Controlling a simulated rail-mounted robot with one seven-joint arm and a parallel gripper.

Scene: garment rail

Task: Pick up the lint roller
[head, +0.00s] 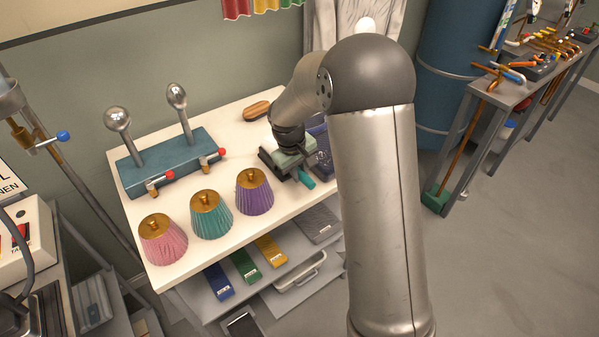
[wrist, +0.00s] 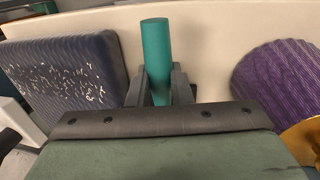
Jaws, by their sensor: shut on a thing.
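The lint roller shows as a teal cylinder (wrist: 156,45) in the wrist view, between the two dark fingers of my gripper (wrist: 160,92). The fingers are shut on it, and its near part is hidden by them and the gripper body. In the head view only a short teal end (head: 306,180) shows beside my gripper (head: 292,165), over the right part of the white table. I cannot tell whether the roller touches the table.
A dark blue, white-flecked item (wrist: 62,75) lies close on the left in the wrist view. A purple pleated shade (head: 254,192) stands nearby, with teal (head: 211,216) and pink ones beyond. A wooden-backed brush (head: 257,110) and a blue stand (head: 170,162) occupy the back.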

